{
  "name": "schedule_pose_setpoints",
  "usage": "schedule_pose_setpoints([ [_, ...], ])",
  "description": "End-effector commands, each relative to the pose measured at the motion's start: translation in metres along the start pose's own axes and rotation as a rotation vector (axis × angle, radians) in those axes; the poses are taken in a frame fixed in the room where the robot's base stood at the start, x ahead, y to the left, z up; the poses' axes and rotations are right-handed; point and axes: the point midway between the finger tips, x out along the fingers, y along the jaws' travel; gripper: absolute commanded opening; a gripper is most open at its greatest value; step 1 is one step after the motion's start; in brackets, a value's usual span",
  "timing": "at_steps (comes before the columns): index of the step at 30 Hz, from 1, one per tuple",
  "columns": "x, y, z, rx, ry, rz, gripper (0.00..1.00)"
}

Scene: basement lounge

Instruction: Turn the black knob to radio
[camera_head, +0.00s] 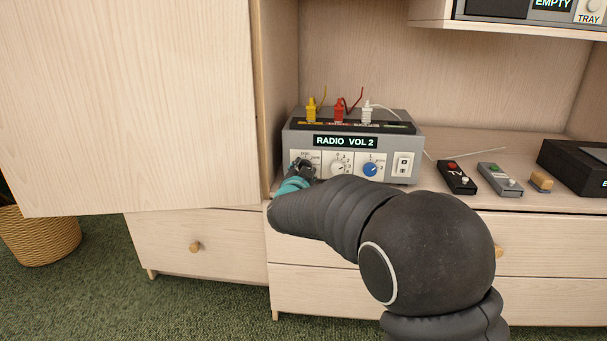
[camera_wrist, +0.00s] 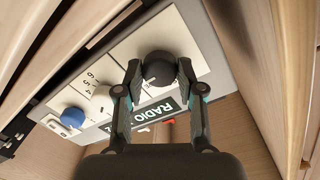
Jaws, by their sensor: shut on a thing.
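The black knob (camera_wrist: 160,69) is on the light front panel of a grey radio unit (camera_head: 407,128). In the wrist view my gripper (camera_wrist: 158,80) has its two fingers on either side of the knob, shut on it. In the head view my gripper (camera_head: 301,168) is at the panel's left end and hides most of the knob and its label. The unit's display (camera_head: 345,141) reads "RADIO VOL 2". The knob's pointer mark cannot be made out.
A white knob (camera_head: 338,168), a blue knob (camera_head: 371,169) and a white switch (camera_head: 403,164) sit to the right on the panel. Yellow, red and white plugs stand on top. A large wooden door panel (camera_head: 130,100) is close on the left. Two remotes (camera_head: 457,178) lie right.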

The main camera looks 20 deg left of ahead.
Motion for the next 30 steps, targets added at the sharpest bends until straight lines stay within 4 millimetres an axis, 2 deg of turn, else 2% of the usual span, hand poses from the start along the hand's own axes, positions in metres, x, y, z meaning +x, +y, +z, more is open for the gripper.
schedule_pose_setpoints([
  [17,0.0,-0.0009,-0.0009,0.039,-0.002,-0.002,0.03],
  [18,0.0,-0.0009,-0.0009,0.038,-0.002,-0.002,0.43],
  [21,0.0,-0.0007,-0.0007,0.038,-0.002,-0.001,0.63],
  [30,-0.0009,-0.0004,-0.0004,0.037,-0.002,-0.001,0.63],
])
